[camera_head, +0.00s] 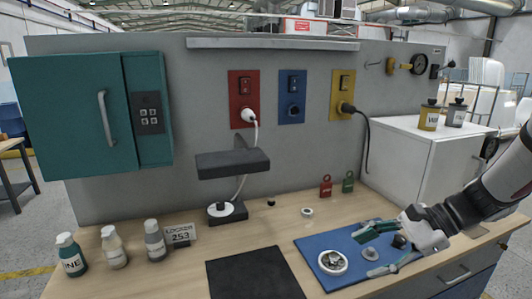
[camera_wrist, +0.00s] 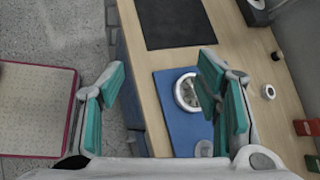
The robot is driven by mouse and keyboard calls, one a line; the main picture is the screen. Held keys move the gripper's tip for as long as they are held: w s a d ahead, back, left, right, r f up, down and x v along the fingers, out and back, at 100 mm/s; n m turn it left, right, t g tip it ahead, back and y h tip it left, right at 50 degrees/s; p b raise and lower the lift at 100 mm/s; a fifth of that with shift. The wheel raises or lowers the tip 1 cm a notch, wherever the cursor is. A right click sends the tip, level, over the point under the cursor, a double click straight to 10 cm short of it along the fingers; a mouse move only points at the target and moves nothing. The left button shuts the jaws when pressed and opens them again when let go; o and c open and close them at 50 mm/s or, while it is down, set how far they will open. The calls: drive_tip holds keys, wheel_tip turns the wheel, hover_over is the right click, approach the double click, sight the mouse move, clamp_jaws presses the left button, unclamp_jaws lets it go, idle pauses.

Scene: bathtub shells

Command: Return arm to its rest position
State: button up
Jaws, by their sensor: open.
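In the wrist view my gripper (camera_wrist: 165,98) also shows wide open, with one finger over the floor side and the other over the bench. A white round dish (camera_head: 332,262) with small metal parts lies on the mat to the left of the fingers. A small grey part (camera_head: 370,254) shows between the fingers in the head view; its height relative to them is unclear.
A black mat (camera_head: 255,274) lies left of the blue mat. Several bottles (camera_head: 115,247) stand at the bench's left. A lamp (camera_head: 232,165), a white ring (camera_head: 307,212), and red (camera_head: 325,186) and green (camera_head: 348,182) padlocks are behind. A white cabinet (camera_head: 405,160) stands at the right.

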drive_tip(key=s+a+r+n+t+h, duration=0.1)
drive_tip(key=s+r+n+h, duration=0.3)
drive_tip(key=s+n, duration=0.4)
drive_tip(key=s+a+r+n+t+h, duration=0.1)
drive_tip(key=s+a+r+n+h, duration=0.1)
drive_tip(key=s+r+n+h, duration=0.3)
drive_tip(key=s+n+h, duration=0.1)
drive_tip(key=s+n, duration=0.2)
drive_tip(key=s, duration=0.4)
drive_tip(key=shift+s+a+r, duration=0.2)
drive_tip(key=shift+s, duration=0.1)
